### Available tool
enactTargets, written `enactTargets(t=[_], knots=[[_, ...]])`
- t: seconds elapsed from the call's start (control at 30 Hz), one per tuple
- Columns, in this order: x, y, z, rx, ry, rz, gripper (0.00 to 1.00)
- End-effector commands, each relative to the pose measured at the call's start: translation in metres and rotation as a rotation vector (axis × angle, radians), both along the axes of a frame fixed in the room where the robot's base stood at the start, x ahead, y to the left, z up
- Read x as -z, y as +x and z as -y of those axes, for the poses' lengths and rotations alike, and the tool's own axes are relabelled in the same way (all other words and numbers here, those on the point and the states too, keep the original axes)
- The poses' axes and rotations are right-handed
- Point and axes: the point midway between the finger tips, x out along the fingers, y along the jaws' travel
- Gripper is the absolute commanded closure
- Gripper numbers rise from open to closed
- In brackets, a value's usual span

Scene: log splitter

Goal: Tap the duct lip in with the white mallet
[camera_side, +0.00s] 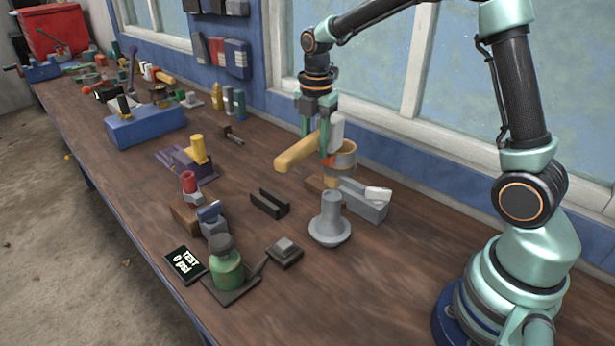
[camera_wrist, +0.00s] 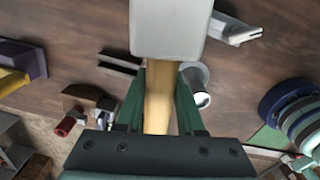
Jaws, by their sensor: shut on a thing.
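My gripper (camera_side: 317,143) is shut on the wooden handle (camera_side: 296,153) of the white mallet and holds it above the bench. The white head (camera_side: 337,128) is behind the fingers in the side view. In the wrist view, the head (camera_wrist: 168,28) fills the top middle and the handle (camera_wrist: 157,95) runs between the fingers. A grey flanged duct-like piece (camera_side: 330,222) stands upright on the bench, below and apart from the mallet. Its round end shows right of the fingers in the wrist view (camera_wrist: 196,78). I cannot tell which part is the duct lip.
A grey block with a white piece (camera_side: 367,202) and a tan-and-grey ring (camera_side: 344,158) are near the gripper. A dark channel (camera_side: 268,203), green jar (camera_side: 226,268) and test display (camera_side: 185,263) are left. Windows are behind. The front right bench is clear.

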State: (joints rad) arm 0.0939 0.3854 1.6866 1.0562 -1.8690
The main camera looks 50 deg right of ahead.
Motion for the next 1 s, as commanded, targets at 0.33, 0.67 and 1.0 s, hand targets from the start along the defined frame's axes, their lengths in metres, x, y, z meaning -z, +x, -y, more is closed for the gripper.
enactTargets(t=[0.33,0.67,1.0], knots=[[-0.009,0.001,0.0,0.0,0.0,0.003,1.0],[-0.02,0.001,0.0,0.0,-0.001,0.006,1.0],[-0.05,0.001,0.0,0.0,-0.001,0.006,1.0]])
